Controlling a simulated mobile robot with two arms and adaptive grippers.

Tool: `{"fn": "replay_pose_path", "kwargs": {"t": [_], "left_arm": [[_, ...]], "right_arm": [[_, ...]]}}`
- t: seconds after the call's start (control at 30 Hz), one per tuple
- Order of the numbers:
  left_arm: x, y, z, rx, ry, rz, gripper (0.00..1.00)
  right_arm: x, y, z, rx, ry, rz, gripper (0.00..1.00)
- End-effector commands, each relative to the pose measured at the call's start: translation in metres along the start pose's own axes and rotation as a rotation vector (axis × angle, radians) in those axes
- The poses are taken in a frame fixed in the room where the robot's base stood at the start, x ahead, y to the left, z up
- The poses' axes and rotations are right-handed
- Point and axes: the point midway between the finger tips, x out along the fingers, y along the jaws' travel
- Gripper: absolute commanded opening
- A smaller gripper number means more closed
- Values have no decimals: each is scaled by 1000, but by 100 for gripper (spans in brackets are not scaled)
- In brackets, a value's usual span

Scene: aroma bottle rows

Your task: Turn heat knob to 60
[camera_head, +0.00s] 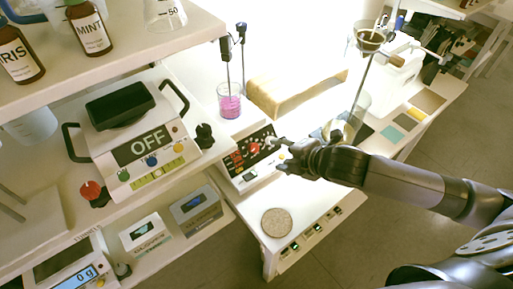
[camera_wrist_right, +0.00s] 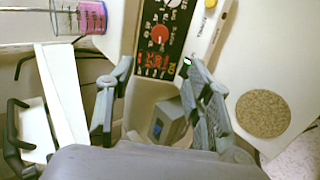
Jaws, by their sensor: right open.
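The hotplate's black control panel (camera_head: 250,152) faces the front of the middle bench. It has a red knob (camera_head: 255,148), a red lit display and a pale knob, which shows at the top edge of the wrist view (camera_wrist_right: 173,3). In the wrist view the red knob (camera_wrist_right: 159,34) stands above the red display (camera_wrist_right: 153,62); its digits and the dial labels are too small to read. My right gripper (camera_head: 281,148) is just right of the panel in the head view. In the wrist view its open fingers (camera_wrist_right: 157,66) stand either side of the display, empty, with the red knob beyond the tips.
A beaker of pink liquid (camera_head: 229,101) stands behind the panel. A round cork mat (camera_head: 277,222) lies on the bench in front. A device reading OFF (camera_head: 140,146) stands on the left shelf, with bottles above it.

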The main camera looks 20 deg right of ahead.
Motion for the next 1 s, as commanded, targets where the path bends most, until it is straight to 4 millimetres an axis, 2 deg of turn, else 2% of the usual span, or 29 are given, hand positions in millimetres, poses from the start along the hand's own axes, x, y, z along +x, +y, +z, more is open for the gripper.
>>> {"fn": "replay_pose_path", "kwargs": {"t": [0.3, 0.6, 0.8, 1.0], "left_arm": [[-4, 0, 0, 0, 0, 0, 0], [-4, 0, 0, 1, -1, 0, 0], [-4, 0, 0, 1, -1, 0, 0], [-4, 0, 0, 1, 0, 0, 0]], "right_arm": [[67, 1, -1, 5, 1, 0, 47], [122, 1, -1, 3, 1, 1, 47], [145, 0, -1, 3, 0, 0, 47], [152, 0, -1, 2, 0, 0, 47]]}}
